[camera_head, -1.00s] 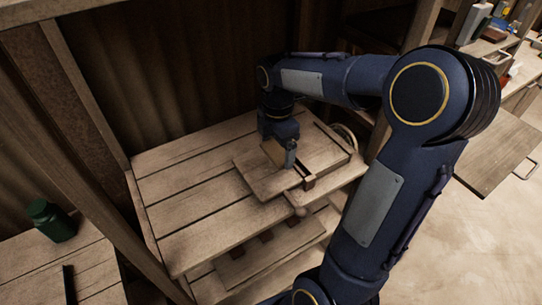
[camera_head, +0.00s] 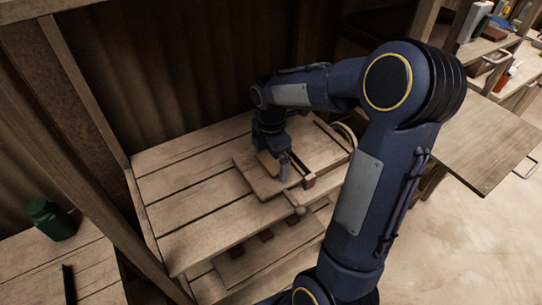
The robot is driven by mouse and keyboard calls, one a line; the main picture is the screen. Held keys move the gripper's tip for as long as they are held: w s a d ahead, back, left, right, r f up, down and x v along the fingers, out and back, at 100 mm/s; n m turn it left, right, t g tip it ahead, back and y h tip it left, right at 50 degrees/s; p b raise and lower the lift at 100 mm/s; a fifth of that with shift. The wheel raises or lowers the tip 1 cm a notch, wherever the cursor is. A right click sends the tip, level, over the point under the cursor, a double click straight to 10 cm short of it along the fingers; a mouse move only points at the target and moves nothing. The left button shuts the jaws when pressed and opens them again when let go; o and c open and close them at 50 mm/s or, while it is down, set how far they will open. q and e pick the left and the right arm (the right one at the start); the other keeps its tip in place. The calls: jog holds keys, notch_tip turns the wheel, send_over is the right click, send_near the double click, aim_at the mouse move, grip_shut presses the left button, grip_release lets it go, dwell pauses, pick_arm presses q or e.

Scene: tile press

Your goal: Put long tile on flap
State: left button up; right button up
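My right gripper (camera_head: 283,166) points down over the raised wooden board (camera_head: 258,185) of the press, on the slatted wooden bench. A small light tan piece (camera_head: 267,163), seemingly the long tile, shows at the gripper's left side and appears held in it. The fingers and the arm hide part of it, and I cannot tell whether it touches the board. To the right of the gripper, a dark slot and a small wooden block (camera_head: 309,181) sit on the board. I cannot make out the flap for certain. My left gripper is not in view.
The bench's left slats (camera_head: 185,190) are bare. A wooden table (camera_head: 480,150) stands at the right.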

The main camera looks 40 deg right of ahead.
aim_at(271, 162)
notch_tip(271, 162, up, 12)
jog(key=s+a+f+m+t+y, duration=0.2)
jog(key=s+a+m, duration=0.4)
jog(key=s+m, duration=0.2)
jog(key=s+a+f+m+t+y, duration=0.1)
jog(key=s+a+f+m+t, duration=0.1)
jog(key=s+a+m, duration=0.5)
jog(key=s+m+t, duration=0.1)
jog(key=s+m, duration=0.1)
jog(key=m, duration=0.1)
jog(key=shift+a+f+m+t+y+p, duration=0.25)
jog(key=shift+f+m+t+y+p, duration=0.05)
jog(key=shift+y+p, duration=0.1)
jog(key=shift+s+d, duration=0.1)
jog(key=shift+s, duration=0.05)
